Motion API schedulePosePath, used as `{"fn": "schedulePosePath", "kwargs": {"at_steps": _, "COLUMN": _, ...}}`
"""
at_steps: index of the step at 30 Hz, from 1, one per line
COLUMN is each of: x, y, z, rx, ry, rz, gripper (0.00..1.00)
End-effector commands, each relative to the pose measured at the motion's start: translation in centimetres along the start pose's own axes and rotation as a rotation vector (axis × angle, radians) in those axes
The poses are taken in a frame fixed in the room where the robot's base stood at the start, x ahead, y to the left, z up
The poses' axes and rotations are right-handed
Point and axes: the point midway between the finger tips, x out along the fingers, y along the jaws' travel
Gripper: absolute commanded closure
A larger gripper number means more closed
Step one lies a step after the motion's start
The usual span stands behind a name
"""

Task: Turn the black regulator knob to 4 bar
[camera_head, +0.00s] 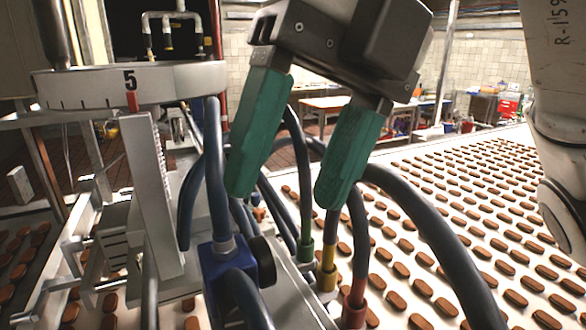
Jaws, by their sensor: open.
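The black regulator knob (263,260) sticks out from the right side of a blue regulator body (214,270) in the lower middle. It is partly dark against the hoses, and I see no bar reading on it. My gripper (284,192) has two green fingers pointing down, spread well apart with nothing held between them. The fingers hang higher in the picture than the knob, the left one nearly above it and the right one to its right. I cannot tell the distance in depth. No pressure gauge face is readable.
Thick dark hoses (217,170) run up beside the regulator and behind my fingers. A round scale (150,83) marked 5 with a red pointer stands at left, above a metal plate (158,195). A white conveyor (465,190) of brown biscuits fills the right.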

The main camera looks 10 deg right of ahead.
Motion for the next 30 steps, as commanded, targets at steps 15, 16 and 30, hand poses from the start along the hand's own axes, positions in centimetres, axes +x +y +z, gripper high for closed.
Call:
{"fn": "schedulePosePath", "kwargs": {"at_steps": 15, "x": 0.2, "y": 0.7, "z": 0.0, "rx": 0.307, "ry": -0.004, "rz": -0.044, "gripper": 0.39}}
{"fn": "schedulePosePath", "kwargs": {"at_steps": 16, "x": 0.3, "y": 0.8, "z": 0.0, "rx": 0.373, "ry": -0.006, "rz": -0.052, "gripper": 0.39}}
{"fn": "schedulePosePath", "kwargs": {"at_steps": 30, "x": 0.7, "y": 2.6, "z": -0.2, "rx": 1.46, "ry": -0.135, "rz": -0.163, "gripper": 0.39}}
